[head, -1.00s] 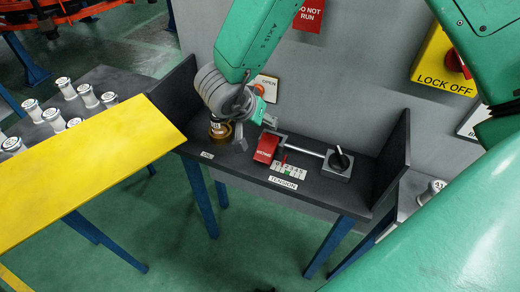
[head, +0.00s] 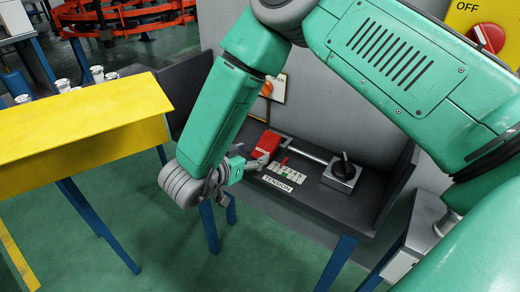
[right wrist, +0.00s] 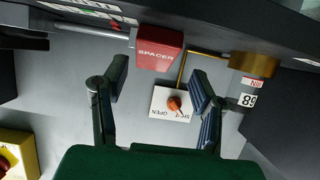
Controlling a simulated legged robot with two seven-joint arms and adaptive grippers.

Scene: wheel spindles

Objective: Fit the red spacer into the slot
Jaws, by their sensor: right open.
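The red spacer (head: 266,145), a block lettered SPACER, sits on the dark bench at the left end of a metal rod. It also shows in the right wrist view (right wrist: 158,50), ahead of the fingers and slightly above the middle of the gap. My right gripper (head: 234,188) is in front of the bench's front edge, left of and nearer than the spacer. In the right wrist view its two fingers (right wrist: 158,87) stand wide apart with nothing between them; the spacer is apart from them. I cannot make out the slot. My left gripper is not in view.
A grey block with a black lever (head: 342,172) stands at the rod's right end. A numbered strip (head: 284,172) and TENSION label lie in front. A gold-ended labelled cylinder (right wrist: 254,66) is right of the spacer in the wrist view. A yellow panel (head: 80,120) stands left.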

